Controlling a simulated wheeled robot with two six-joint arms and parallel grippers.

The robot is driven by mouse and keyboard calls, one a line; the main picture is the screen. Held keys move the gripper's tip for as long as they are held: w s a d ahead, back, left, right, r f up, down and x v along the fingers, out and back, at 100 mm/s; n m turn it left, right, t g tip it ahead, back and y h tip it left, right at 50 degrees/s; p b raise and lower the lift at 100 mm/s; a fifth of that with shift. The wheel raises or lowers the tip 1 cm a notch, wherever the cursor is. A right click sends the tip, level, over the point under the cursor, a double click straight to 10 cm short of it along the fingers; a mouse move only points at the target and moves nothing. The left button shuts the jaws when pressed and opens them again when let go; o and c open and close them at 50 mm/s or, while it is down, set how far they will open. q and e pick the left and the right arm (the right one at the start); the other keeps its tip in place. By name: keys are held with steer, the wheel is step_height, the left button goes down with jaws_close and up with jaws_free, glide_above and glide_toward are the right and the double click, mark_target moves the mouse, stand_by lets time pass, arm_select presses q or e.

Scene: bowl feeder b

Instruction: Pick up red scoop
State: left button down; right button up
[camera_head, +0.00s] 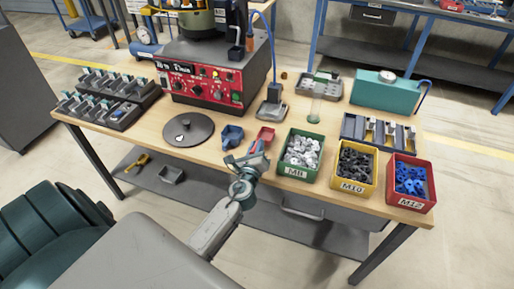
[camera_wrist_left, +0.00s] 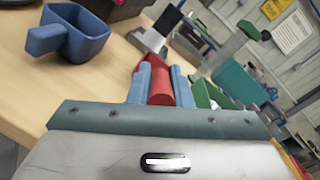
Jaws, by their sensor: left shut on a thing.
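The red scoop (camera_head: 267,134) is over the wooden table near its front edge, just left of the green bin. My left gripper (camera_head: 256,151) is shut on its handle. In the left wrist view the red handle (camera_wrist_left: 159,86) shows between the two blue fingers (camera_wrist_left: 157,90). The rest of the scoop is mostly hidden there. I cannot tell whether the scoop still touches the table. My right gripper is in neither view.
A blue scoop (camera_head: 232,136) stands just left, also in the wrist view (camera_wrist_left: 82,40). Green (camera_head: 297,173), yellow (camera_head: 352,188) and red (camera_head: 409,202) bins of parts stand right. A grey round lid (camera_head: 189,130) lies left. The red-fronted feeder (camera_head: 205,87) stands behind.

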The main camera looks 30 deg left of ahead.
arm_select(q)
step_height(320, 180, up, 3)
steer(key=shift+s+f+p, duration=0.1)
steer(key=shift+f+p, duration=0.05)
steer(key=shift+p, duration=0.2)
steer(key=s+r+b, duration=0.1)
steer(key=s+b, duration=0.2)
steer(key=s, duration=1.3)
steer(key=shift+d, duration=0.4)
steer(key=shift+w, duration=0.1)
